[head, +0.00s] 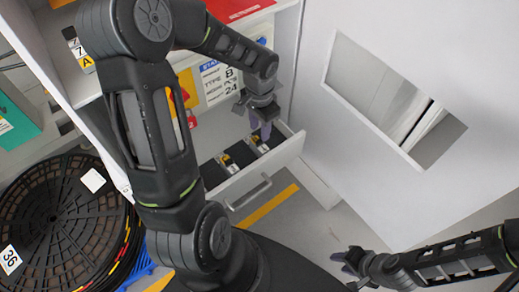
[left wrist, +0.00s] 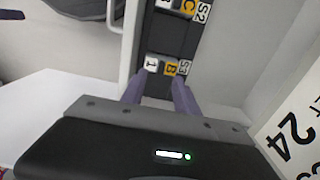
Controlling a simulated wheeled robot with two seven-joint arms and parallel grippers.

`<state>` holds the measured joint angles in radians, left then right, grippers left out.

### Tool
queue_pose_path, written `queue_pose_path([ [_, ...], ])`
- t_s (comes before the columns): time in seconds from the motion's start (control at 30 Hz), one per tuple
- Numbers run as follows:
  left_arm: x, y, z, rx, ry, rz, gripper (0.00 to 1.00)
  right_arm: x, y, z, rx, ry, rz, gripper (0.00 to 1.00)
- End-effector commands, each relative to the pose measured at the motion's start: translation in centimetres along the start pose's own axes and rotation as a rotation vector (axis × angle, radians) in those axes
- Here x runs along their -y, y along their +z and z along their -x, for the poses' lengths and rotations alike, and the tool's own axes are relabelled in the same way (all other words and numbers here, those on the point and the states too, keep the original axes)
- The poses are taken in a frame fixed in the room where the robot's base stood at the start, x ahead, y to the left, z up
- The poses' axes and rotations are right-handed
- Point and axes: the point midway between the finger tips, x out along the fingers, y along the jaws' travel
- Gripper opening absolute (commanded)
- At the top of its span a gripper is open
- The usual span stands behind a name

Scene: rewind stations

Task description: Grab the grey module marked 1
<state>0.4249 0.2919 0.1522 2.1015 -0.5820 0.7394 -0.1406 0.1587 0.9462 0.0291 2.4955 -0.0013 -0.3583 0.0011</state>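A dark grey module (left wrist: 160,84) in the open drawer (head: 285,152) bears a white label 1, an orange label B and a further white label. In the left wrist view it lies between and just beyond the fingertips of my left gripper (left wrist: 158,86). That gripper (head: 260,127) is open and empty, pointing down over the drawer; I cannot tell if it touches the module. A second dark module (left wrist: 176,38) with C and S2 labels lies beyond it. The modules also show in the head view (head: 236,158). My right gripper (head: 344,262) is open and empty over the floor.
The drawer's handle (head: 250,192) faces the front. A white panel with a rectangular window (head: 390,105) stands to the right. A station sign (head: 218,83) is behind my left arm. A black reel (head: 65,225) is at lower left. Floor before the drawer is clear.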

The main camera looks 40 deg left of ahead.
Motion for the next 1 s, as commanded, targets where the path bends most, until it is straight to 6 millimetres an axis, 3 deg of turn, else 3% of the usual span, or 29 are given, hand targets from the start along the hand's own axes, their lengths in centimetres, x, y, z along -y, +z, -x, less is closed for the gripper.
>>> queue_pose_path([
  [0.33, 0.1, 0.0, -0.5, 0.000, 0.000, 0.000, 0.36, 0.0, 0.0, 0.0, 0.000, 0.000, 0.000, 0.36],
  [0.7, 0.3, -0.1, -5.1, 0.000, 0.000, 0.001, 0.36, 0.1, 0.0, 0.1, 0.000, 0.000, 0.000, 0.36],
  [1.0, 0.3, -0.1, -5.2, -0.002, -0.001, 0.001, 0.36, 0.1, 0.0, 0.1, 0.000, 0.000, 0.000, 0.36],
])
